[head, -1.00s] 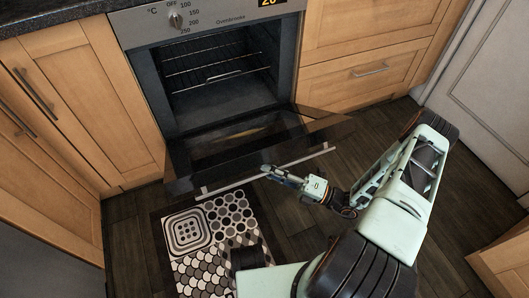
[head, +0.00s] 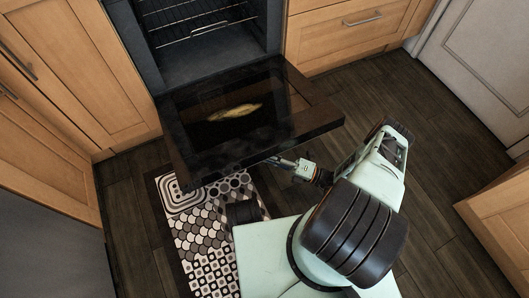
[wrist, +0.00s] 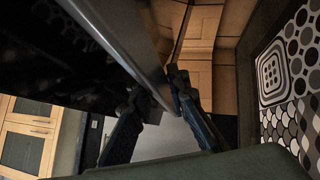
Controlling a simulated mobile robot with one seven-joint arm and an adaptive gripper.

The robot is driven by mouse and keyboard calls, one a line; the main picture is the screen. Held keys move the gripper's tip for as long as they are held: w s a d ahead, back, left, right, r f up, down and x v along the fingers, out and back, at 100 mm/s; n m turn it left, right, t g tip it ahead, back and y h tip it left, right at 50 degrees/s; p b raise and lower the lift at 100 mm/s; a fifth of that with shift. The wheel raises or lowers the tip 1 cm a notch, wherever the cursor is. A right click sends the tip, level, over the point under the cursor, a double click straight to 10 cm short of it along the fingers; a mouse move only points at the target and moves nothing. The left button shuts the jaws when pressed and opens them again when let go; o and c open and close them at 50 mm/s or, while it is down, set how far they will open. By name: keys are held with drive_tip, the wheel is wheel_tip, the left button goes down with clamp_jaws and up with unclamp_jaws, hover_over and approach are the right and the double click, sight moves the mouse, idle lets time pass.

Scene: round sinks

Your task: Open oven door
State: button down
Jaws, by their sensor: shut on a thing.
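The oven door (head: 200,150) is swung far down and looks about level, its dark inner glass facing up. The oven cavity (head: 205,45) is open above it. My gripper (head: 276,160) is at the door's front edge, with its fingertips partly hidden by the edge. In the wrist view my gripper (wrist: 166,95) has its two dark fingers on either side of the long grey door handle (wrist: 128,45), shut on it. The handle is hidden under the door in the head view.
Wooden cabinets stand left (head: 85,85) and right (head: 350,30) of the oven. A patterned mat (head: 205,235) lies on the floor below the door. Dark wooden floor (head: 440,150) is clear to the right. A yellowish patch shows in the door glass; I cannot tell whether it is a reflection.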

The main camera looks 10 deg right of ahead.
sight(271, 144)
drive_tip(key=shift+s+f, duration=0.1)
drive_tip(key=shift+f, duration=0.05)
drive_tip(key=c, duration=1.8)
unclamp_jaws()
drive_tip(key=shift+o, duration=0.2)
drive_tip(key=shift+r, duration=5.05)
drive_tip(key=shift+d, duration=0.1)
drive_tip(key=s+d+f, duration=0.1)
drive_tip(key=d+f, duration=0.7)
drive_tip(key=d, duration=0.1)
drive_tip(key=shift+d, duration=0.15)
